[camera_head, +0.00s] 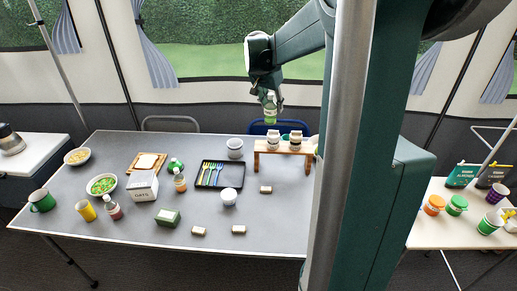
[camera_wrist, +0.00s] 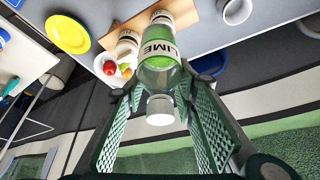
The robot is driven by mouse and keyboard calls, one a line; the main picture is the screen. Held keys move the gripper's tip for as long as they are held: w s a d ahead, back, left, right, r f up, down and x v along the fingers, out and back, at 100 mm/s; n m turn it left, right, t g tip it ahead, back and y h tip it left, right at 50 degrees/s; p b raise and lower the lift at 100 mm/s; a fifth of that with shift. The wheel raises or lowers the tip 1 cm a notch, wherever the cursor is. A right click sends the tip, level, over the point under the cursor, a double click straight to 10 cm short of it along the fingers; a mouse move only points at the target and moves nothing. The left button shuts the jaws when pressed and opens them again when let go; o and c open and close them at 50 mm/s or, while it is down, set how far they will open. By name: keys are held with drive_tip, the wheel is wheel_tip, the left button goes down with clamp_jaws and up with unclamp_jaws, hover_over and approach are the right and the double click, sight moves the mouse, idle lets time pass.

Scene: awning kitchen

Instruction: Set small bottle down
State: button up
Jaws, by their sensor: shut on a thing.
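The small bottle (camera_wrist: 160,72) is clear with green contents, a label reading "LIME" and a white cap. My gripper (camera_wrist: 158,110) is shut on it, with the green lattice fingers on both sides near the cap end. In the head view the bottle (camera_head: 270,112) hangs below my gripper (camera_head: 268,94), above the far edge of the grey table (camera_head: 190,227) and left of a small wooden shelf (camera_head: 262,148). It appears apart from any surface there.
Two jars stand on the wooden shelf. A black cutlery tray (camera_head: 210,183), a white cup (camera_head: 235,148), a white bowl (camera_head: 229,196) and a small block (camera_head: 265,189) lie nearby. A blue chair (camera_head: 258,128) is behind the table.

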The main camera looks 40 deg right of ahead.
drive_tip(key=w+d+f+p, duration=0.1)
drive_tip(key=w+d, duration=0.5)
drive_tip(key=w, duration=0.2)
drive_tip(key=w+d+f, duration=0.2)
drive_tip(key=w+d, duration=0.3)
drive_tip(key=w, duration=0.3)
wheel_tip(320, 180, down, 18)
drive_tip(key=shift+d+n, duration=0.2)
drive_tip(key=shift+n, duration=0.2)
wheel_tip(320, 180, down, 6)
drive_tip(key=shift+b, duration=0.45)
drive_tip(key=shift+f+b, duration=0.4)
drive_tip(key=shift+f, duration=1.5)
drive_tip(key=shift+f, duration=0.15)
drive_tip(key=o, duration=0.9)
